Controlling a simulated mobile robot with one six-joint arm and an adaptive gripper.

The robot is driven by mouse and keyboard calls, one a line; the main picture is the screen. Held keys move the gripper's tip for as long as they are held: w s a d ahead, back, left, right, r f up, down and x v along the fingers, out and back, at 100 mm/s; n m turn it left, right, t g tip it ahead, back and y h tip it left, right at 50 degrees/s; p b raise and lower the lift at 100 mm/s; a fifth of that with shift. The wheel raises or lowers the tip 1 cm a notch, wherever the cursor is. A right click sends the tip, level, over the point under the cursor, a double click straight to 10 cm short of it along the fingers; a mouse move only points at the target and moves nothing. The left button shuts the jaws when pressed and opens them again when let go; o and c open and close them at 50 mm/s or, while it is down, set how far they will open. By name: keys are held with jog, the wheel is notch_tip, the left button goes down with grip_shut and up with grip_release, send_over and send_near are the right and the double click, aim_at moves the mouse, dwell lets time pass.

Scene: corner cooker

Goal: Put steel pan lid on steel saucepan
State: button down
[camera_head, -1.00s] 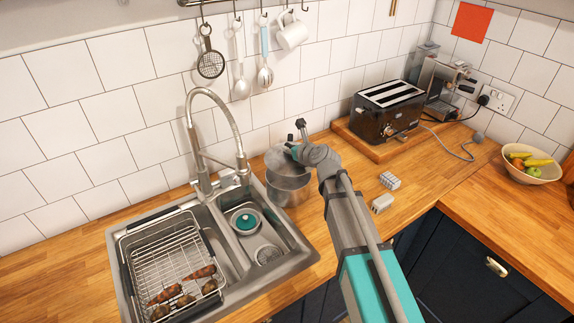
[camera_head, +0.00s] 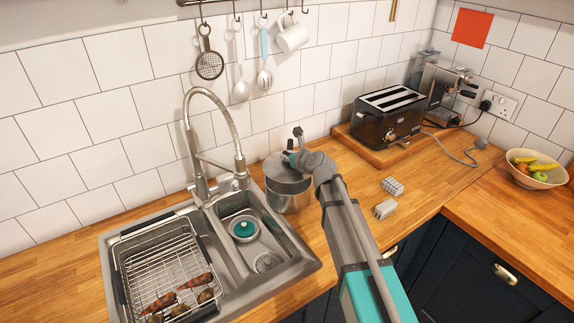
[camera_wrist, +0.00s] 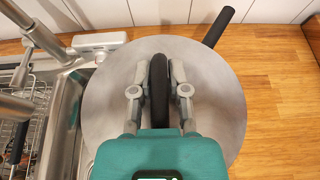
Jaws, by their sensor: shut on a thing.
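The steel pan lid (camera_head: 275,168) is a grey disc with a black handle. My gripper (camera_wrist: 159,78) is shut on that handle, one finger on each side. In the wrist view the lid (camera_wrist: 215,105) fills the middle and hides the pan beneath. The steel saucepan (camera_head: 287,198) stands on the wooden counter just right of the sink. The lid is over the saucepan's top in the head view; whether it touches the rim all round cannot be told. A dark bar, apparently the saucepan's handle (camera_wrist: 218,27), sticks out past the lid in the wrist view.
The sink (camera_head: 205,225) with its tall tap (camera_head: 235,135) and a wire rack (camera_head: 165,265) is close on the left. A toaster (camera_head: 388,118) stands back right. Small salt and pepper shakers (camera_head: 385,208) sit right of my arm. A fruit bowl (camera_head: 537,172) is far right.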

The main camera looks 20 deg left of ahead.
aim_at(287, 163)
jog(key=shift+w+a+f+b, duration=0.2)
jog(key=shift+w+f+b, duration=0.15)
jog(key=shift+f+b, duration=0.2)
notch_tip(287, 163, down, 3)
jog(key=b, duration=0.2)
jog(key=shift+b, duration=0.4)
jog(key=shift+f+b, duration=0.55)
jog(key=c, duration=0.6)
grip_release()
jog(key=shift+r, duration=0.1)
jog(key=shift+r+p, duration=0.6)
jog(key=shift+p, duration=0.1)
jog(key=p+v, duration=0.4)
jog(key=v, duration=0.8)
jog(key=shift+d+f, duration=0.1)
